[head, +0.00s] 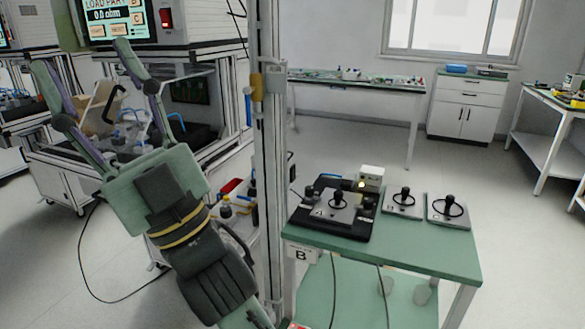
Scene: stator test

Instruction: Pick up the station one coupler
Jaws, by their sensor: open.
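My gripper (81,54) is open and empty, with its two long fingers spread and pointing up and left, in front of a test station. Between and behind the fingers is a black curved handle (115,103) beside a tan, tilted panel (97,108). Blue curved parts (130,122) lie nearby, partly hidden by the fingers. I cannot tell for certain which thing is the station one coupler. A green table (410,249) marked B holds a black base (350,226) with a grey plate, and two more grey plates (403,208) (449,212), all with black knobs.
The station's screen (115,14) reads LOAD PART and 0.0 ohm. A metal post (271,150) stands between the station and the green table. Small bottles (226,207) stand on a low shelf by the post. Cables lie on the floor. Open floor lies behind the green table.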

